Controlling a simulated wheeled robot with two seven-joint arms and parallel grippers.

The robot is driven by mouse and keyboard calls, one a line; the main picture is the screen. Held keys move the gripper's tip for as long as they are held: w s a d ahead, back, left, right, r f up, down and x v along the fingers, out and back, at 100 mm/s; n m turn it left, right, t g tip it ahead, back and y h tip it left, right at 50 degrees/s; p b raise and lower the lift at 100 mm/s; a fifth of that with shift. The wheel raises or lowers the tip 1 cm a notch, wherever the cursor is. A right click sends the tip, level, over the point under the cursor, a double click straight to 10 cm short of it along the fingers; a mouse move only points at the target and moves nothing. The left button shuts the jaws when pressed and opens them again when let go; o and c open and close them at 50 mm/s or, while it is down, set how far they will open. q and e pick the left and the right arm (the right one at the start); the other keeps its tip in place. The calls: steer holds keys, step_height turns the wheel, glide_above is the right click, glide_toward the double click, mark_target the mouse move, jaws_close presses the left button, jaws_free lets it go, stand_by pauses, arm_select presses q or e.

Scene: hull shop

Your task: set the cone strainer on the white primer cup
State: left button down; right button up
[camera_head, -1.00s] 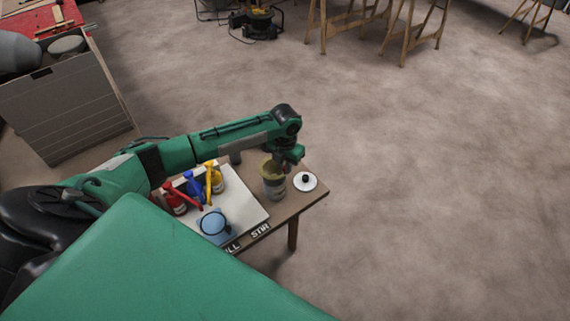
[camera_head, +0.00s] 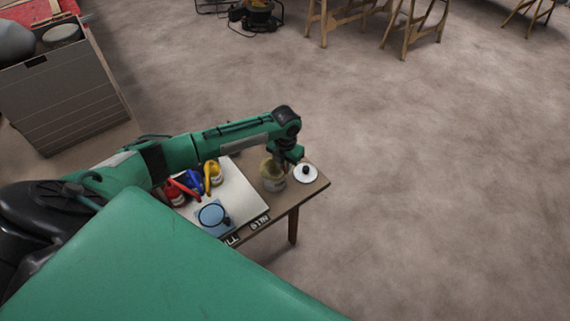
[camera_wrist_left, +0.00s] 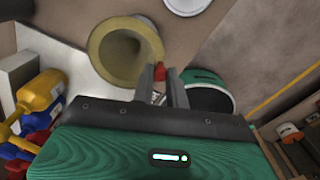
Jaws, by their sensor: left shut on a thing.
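My left gripper (camera_wrist_left: 163,72) is shut at the strainer's rim, beside a small red piece. The fingertips are mostly hidden in the head view. A pale, jar-like form shows below the strainer; I cannot tell whether they touch. I cannot clearly make out the white primer cup. My right gripper is not in view.
A dark ring (camera_head: 199,216) lies on a blue square. A white lid with a black knob (camera_head: 313,174) lies right of the strainer. Open floor lies right of the table.

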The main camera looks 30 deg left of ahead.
arm_select(q)
steer(key=c, duration=0.8)
jaws_free()
steer(key=shift+c, duration=0.2)
